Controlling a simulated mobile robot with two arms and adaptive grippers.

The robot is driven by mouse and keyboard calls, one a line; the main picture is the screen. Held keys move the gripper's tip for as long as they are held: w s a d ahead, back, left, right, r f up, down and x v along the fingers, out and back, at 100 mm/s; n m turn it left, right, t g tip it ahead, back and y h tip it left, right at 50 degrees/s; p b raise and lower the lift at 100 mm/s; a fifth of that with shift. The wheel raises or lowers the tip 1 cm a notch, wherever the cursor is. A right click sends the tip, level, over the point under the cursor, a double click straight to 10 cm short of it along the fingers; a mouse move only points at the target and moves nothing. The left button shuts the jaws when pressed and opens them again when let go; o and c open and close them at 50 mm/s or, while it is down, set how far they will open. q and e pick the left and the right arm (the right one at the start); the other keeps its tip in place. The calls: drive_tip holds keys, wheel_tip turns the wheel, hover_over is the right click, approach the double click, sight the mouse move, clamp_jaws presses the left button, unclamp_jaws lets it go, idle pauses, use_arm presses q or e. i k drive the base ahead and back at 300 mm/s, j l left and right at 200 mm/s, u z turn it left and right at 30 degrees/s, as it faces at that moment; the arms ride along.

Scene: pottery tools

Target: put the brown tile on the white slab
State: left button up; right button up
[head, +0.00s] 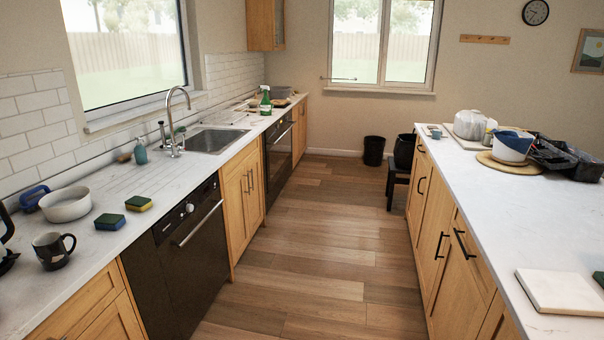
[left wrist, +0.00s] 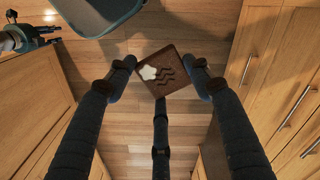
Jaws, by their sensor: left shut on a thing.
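The white slab (head: 560,292) lies flat on the right counter, near the lower right corner of the head view. The brown tile (left wrist: 178,82) shows in the left wrist view, square with dark wavy lines and a pale patch. My left gripper (left wrist: 161,67) is shut on the tile, its dark fingers at the tile's sides, with the wood floor behind. Neither the tile nor my left gripper shows in the head view.
The right counter (head: 470,205) is clear between the slab and a round board with a blue and white bowl (head: 512,146). Wooden cabinets (left wrist: 285,75) flank the floor.

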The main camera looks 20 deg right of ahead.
sight(561, 288)
drive_tip(key=i+l+z, duration=0.1)
drive_tip(key=z, duration=0.35)
drive_tip(key=i+z, duration=0.2)
drive_tip(key=z, duration=0.3)
drive_tip(key=i+z, duration=0.15)
drive_tip(key=z, duration=0.3)
drive_tip(key=i+j+z, duration=0.1)
drive_tip(key=z, duration=0.4)
drive_tip(key=i+j+z, duration=0.2)
drive_tip(key=z, duration=0.25)
